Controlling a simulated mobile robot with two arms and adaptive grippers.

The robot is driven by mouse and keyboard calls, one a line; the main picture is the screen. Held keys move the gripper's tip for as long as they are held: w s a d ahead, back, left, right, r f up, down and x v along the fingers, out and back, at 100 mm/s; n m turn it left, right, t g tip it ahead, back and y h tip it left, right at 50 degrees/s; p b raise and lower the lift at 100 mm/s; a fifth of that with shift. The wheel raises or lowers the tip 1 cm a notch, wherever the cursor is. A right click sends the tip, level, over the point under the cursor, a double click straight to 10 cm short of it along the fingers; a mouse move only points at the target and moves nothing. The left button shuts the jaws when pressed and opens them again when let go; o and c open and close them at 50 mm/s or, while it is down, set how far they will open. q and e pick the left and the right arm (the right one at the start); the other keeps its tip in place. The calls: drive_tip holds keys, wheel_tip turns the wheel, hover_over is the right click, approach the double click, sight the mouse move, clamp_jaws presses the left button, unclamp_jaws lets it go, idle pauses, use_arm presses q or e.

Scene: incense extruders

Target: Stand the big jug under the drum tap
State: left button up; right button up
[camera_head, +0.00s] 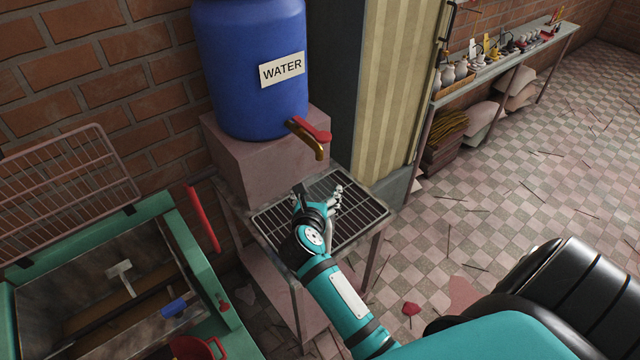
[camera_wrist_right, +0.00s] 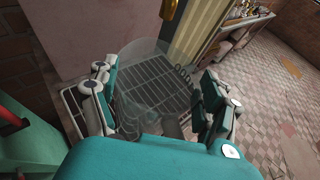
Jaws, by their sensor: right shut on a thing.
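The blue drum (camera_head: 250,75) labelled WATER stands on a pinkish block. Its brass tap (camera_head: 308,140) with a red handle points out over a slatted metal stand (camera_head: 362,222). My right gripper (camera_head: 318,203) is over the stand, in front of and below the tap. In the right wrist view the gripper (camera_wrist_right: 155,88) is shut on a clear, see-through big jug (camera_wrist_right: 150,52), with the slats showing through it. The tap's end (camera_wrist_right: 168,10) shows just beyond the jug's rim. The jug barely shows in the head view. I cannot tell whether it touches the slats. My left gripper is not in view.
A green open-topped chest (camera_head: 180,235) with a raised wire rack (camera_head: 65,190) stands at the left. A red pot (camera_head: 198,348) is at the bottom left. A long shelf (camera_head: 520,62) with small bottles runs along the back right. The tiled floor on the right is mostly open.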

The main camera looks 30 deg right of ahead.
use_arm(q)
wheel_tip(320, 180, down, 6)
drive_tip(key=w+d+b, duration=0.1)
drive_tip(key=b, duration=0.5)
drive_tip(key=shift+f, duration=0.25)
use_arm(e)
drive_tip(key=x, duration=1.1)
drive_tip(key=shift+w+a+f, duration=0.25)
drive_tip(key=shift+w, duration=0.05)
drive_tip(key=shift+f, duration=0.1)
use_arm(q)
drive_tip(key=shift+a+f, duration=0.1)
use_arm(e)
drive_tip(key=o, duration=1.5)
drive_tip(key=shift+s+a, duration=0.15)
use_arm(q)
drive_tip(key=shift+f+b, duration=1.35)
drive_tip(key=shift+b, duration=0.15)
use_arm(e)
drive_tip(key=shift+v, duration=5.95)
